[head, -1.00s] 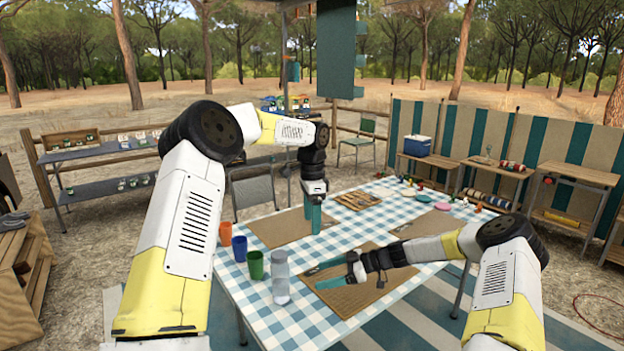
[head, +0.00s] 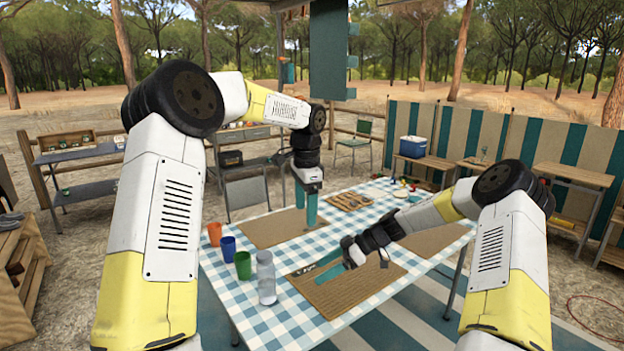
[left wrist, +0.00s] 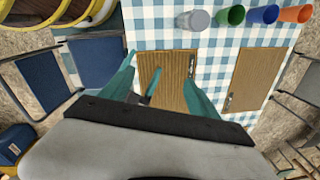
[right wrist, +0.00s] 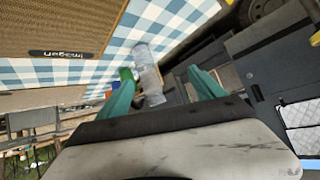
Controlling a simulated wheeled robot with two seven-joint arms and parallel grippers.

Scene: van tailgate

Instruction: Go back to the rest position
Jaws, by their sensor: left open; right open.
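My left gripper (head: 306,208) is open and empty, pointing down above the checked table (head: 222,292) near the far placemat (head: 262,233). In the left wrist view my left gripper (left wrist: 160,85) has its teal fingers apart, with a placemat (left wrist: 176,68) below. My right gripper (head: 318,272) is open and empty, pointing left above the near placemat (head: 372,285). In the right wrist view my right gripper (right wrist: 163,90) has its fingers apart. A clear bottle (right wrist: 148,72) shows between and beyond them.
Orange (head: 215,233), blue (head: 229,249) and green (head: 243,265) cups and the bottle (head: 266,278) line the table's left edge. A folding chair (head: 252,195) stands behind the table. A cooler (head: 412,146) rests on a side table at right.

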